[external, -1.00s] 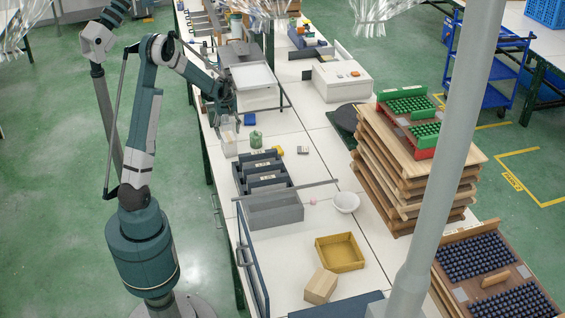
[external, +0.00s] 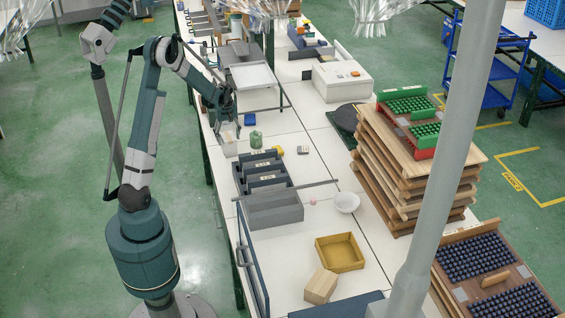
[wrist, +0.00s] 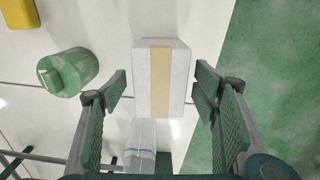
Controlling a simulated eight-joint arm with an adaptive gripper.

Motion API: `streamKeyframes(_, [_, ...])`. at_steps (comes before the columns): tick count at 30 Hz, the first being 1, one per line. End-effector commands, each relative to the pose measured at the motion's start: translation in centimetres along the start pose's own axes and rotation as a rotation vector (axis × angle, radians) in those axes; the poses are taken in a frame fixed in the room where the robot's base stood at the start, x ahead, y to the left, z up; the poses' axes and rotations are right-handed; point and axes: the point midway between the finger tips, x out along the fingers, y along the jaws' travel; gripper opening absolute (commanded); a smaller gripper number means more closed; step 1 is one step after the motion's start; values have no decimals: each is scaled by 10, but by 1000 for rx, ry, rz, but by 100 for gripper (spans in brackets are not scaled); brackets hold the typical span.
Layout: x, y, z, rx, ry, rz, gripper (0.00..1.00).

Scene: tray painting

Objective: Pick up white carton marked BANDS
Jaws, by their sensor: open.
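A white carton (wrist: 143,82) with a tan strip along its top stands between the open fingers of my gripper (wrist: 160,92) in the wrist view. Gaps show on both sides, so the fingers do not appear to touch it. No BANDS lettering is readable. In the external view the carton (external: 229,147) is small and partly covered by my gripper (external: 228,132) at the left edge of the bench.
A green canister (wrist: 70,72) and a yellow block (wrist: 62,14) stand left of the carton. A translucent container with a blue stripe (wrist: 139,155) is close by. Dark bins (external: 262,178) stand nearer the camera. The bench edge drops to green floor (wrist: 265,70).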

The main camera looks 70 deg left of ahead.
Motion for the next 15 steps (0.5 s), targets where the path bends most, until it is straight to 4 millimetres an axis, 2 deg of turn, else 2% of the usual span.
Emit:
streamKeyframes(7, [29,0,-2,0,0,0,60])
streamKeyframes(15, [37,0,-1,0,0,0,60])
